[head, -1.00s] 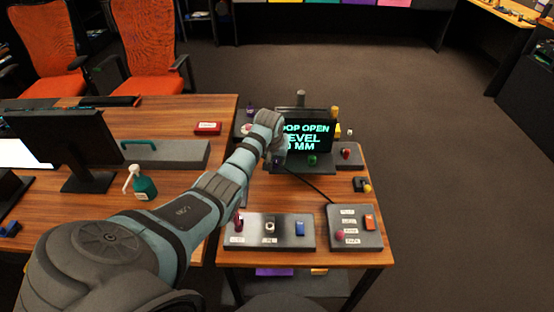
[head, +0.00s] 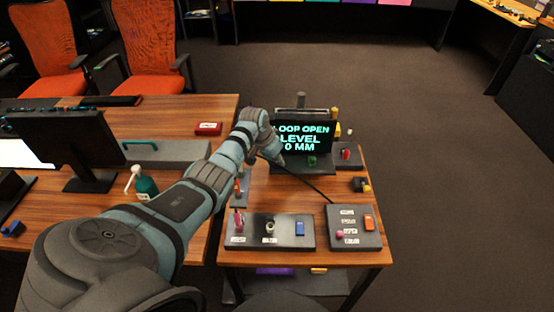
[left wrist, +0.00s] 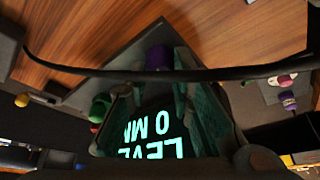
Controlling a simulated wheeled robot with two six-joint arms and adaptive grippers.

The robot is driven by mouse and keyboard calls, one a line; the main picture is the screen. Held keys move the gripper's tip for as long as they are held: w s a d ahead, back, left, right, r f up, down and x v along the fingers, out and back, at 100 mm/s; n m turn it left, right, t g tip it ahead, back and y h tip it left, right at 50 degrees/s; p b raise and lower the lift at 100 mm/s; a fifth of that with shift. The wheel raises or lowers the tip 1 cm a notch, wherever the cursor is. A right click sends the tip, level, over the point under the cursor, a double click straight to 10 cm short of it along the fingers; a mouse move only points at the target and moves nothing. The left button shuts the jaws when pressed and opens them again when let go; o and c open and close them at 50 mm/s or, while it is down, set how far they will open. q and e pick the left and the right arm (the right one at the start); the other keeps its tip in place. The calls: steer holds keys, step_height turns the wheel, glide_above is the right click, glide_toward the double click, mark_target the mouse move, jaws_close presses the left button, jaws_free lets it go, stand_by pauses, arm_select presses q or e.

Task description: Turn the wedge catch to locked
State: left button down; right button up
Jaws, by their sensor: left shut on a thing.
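My left gripper (head: 277,158) is at the left end of the dark base of the display (head: 305,133). In the left wrist view its two fingers (left wrist: 156,75) are shut around a purple knob (left wrist: 158,57) on the grey base. The arm hides this knob in the head view. The display reads "LOOP OPEN", "LEVEL" and "0 MM". A green knob (head: 311,161) sits on the same base, right of the gripper. I cannot tell from any label which part is the wedge catch. My right gripper is not in view.
A black cable (left wrist: 150,73) crosses close to the gripper. A red-knobbed unit (head: 345,154) stands right of the display. Bare wood (head: 285,200) lies between.

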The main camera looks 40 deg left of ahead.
arm_select(q)
steer(key=shift+f+m+b, duration=0.15)
steer(key=shift+m+b, duration=0.15)
steer(key=shift+m, duration=0.2)
steer(key=m+h+b, duration=0.1)
steer(key=m+b, duration=0.2)
steer(key=b, duration=0.1)
steer(key=m+h+b, duration=0.1)
steer(key=m+b, duration=0.2)
steer(key=b, duration=0.2)
steer(key=shift+a+f+g+h, duration=0.1)
steer(key=shift+a+g+h, duration=0.05)
steer(key=shift+g+h, duration=0.2)
steer(key=shift+r+m+b, duration=0.2)
steer(key=shift+m+b, duration=0.3)
steer(key=shift+b, duration=0.2)
steer(key=c, duration=1.4)
jaws_free()
steer(key=shift+r, duration=0.1)
steer(key=shift+g, duration=0.25)
steer(key=v, duration=1.2)
